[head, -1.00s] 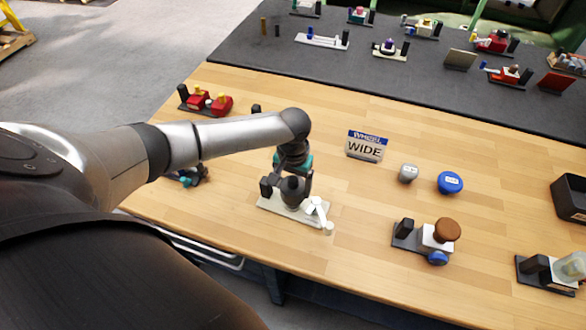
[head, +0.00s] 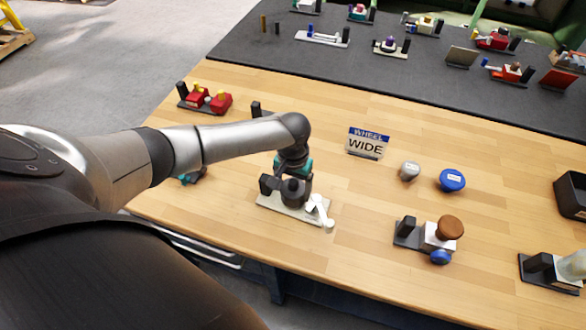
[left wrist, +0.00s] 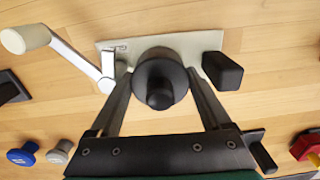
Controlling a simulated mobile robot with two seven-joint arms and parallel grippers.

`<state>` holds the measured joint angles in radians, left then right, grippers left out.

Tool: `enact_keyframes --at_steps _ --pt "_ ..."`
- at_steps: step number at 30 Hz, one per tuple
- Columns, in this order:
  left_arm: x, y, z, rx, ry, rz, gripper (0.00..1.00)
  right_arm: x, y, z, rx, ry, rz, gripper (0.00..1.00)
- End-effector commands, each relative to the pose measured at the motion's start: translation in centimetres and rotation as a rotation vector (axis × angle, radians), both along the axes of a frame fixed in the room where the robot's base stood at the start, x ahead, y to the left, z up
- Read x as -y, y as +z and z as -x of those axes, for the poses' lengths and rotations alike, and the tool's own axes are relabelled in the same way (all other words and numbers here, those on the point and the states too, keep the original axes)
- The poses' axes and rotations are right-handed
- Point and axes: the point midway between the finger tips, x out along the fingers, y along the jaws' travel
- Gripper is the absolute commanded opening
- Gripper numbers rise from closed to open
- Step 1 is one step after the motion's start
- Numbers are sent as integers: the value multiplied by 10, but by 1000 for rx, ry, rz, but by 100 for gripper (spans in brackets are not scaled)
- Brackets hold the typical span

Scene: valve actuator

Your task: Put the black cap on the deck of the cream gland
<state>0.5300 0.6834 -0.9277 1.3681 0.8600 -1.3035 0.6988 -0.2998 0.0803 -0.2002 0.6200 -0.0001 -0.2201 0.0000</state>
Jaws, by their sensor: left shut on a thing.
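The black cap (left wrist: 160,85), round with a knob on top, is between the fingers of my left gripper (left wrist: 160,88). The gripper is shut on it. The cream gland (left wrist: 190,43) is a pale plate with a white-and-silver crank and a black block; the cap is over its middle. In the head view the cream gland (head: 314,217) stands near the table's front edge, with my left gripper (head: 287,188) over it and the black cap (head: 293,193) between the fingers. The cap hides the deck, so I cannot tell whether they touch. My right gripper is not in view.
A "WHEEL WIDE" sign (head: 366,144), a grey knob (head: 409,171) and a blue knob (head: 452,180) stand to the right. A brown-topped fixture (head: 442,235) is nearer the front. A red fixture (head: 207,98) is at the back left. Bare wood lies between them.

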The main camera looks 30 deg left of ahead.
Motion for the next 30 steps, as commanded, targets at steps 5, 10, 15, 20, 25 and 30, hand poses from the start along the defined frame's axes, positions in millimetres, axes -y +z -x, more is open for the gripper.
enact_keyframes --at_steps 5,10,15,20,25,30 --pt "0 -5 0 0 0 0 10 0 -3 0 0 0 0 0" --pt "0 -10 0 0 0 0 10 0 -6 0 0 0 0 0" --pt "0 -14 0 0 0 0 10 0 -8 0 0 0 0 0" --pt "0 -18 0 0 0 0 10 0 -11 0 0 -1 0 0" --pt "0 -22 0 0 1 0 10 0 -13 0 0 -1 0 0" --pt "0 -22 0 0 0 0 94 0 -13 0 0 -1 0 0"
